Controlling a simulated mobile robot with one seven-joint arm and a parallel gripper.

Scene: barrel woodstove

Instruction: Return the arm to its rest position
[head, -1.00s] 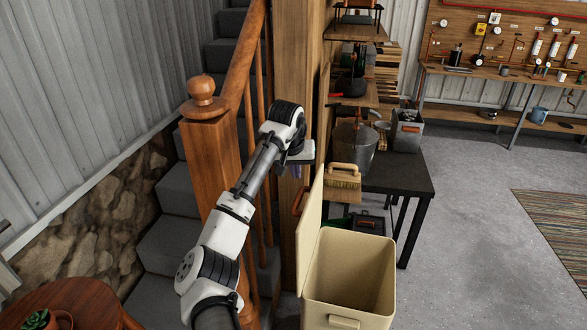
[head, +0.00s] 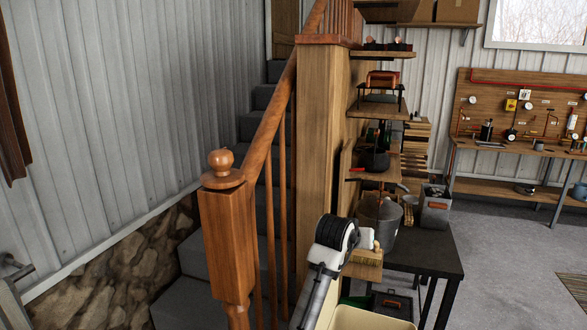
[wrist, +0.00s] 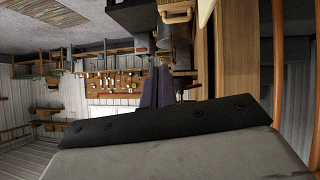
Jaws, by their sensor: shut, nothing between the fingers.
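My arm (head: 328,255) reaches up from the bottom of the head view, with its black and white wrist joint in front of the wooden post and shelves. In the wrist view the two dark purple fingers of my gripper (wrist: 156,90) stand together, shut and empty. The large grey and black housing of my wrist fills the lower part of that view. In the head view the fingertips are hidden or cannot be made out.
The stair newel post (head: 227,240) and railing stand left of my arm. A cream bin (head: 365,318) is at the bottom edge. Open floor lies farther right.

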